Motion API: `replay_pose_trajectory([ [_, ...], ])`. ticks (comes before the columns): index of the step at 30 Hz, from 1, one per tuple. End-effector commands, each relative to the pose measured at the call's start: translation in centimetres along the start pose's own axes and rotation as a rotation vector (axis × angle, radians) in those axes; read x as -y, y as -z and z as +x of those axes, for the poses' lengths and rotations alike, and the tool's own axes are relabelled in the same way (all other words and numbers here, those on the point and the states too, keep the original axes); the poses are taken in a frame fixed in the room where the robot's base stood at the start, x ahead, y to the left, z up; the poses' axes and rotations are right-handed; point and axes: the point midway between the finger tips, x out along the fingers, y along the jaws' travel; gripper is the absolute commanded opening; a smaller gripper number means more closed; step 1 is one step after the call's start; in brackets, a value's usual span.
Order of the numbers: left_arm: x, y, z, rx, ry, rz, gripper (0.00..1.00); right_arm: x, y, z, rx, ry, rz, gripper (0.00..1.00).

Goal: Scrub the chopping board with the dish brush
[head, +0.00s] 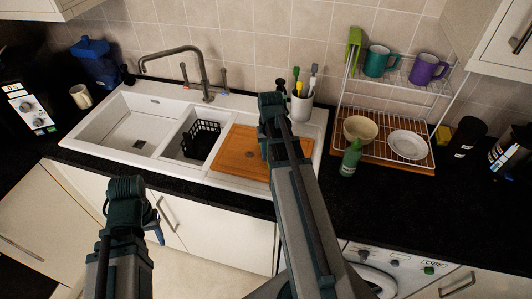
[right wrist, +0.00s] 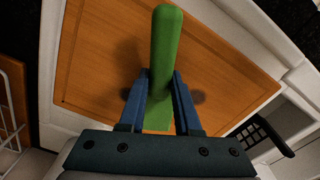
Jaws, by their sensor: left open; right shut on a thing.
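The chopping board (head: 236,148) is an orange-brown wooden slab lying on the right part of the white sink unit. It fills much of the right wrist view (right wrist: 95,65). My right gripper (right wrist: 158,85) is shut on the green dish brush (right wrist: 166,40), with its blue fingers on both sides of it. The brush is over the board; I cannot tell whether it touches. In the head view my right arm covers the board's right part, and I cannot make out the brush. My left gripper (head: 157,232) is open and empty, low in front of the cupboards.
The sink basin (head: 140,125) and a black basket (head: 200,139) are left of the board, below the tap (head: 204,75). A utensil pot (head: 302,103) stands behind it. A green bottle (head: 350,160) and a dish rack (head: 385,147) are right. The front right worktop (head: 460,215) is clear.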

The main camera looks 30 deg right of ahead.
Motion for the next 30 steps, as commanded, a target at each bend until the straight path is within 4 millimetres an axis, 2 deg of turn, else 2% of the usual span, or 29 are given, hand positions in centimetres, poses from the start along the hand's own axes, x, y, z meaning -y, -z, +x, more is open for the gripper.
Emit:
replay_pose_trajectory([
  [9,0.0,0.0,0.2,0.0,0.0,0.0,0.5,-2.7,-1.4,0.2,0.0,0.0,0.002,0.0],
  [14,0.0,0.0,0.2,0.0,0.0,0.0,0.5,-3.2,-1.6,0.2,0.001,-0.001,0.0,0.0],
  [20,0.0,0.0,0.2,0.0,0.0,0.0,0.5,-2.8,-1.3,0.2,0.001,-0.001,0.0,0.0],
  [30,0.0,0.0,0.1,0.0,0.0,0.0,0.5,-0.1,0.0,0.1,0.0,0.0,-0.003,0.0],
])
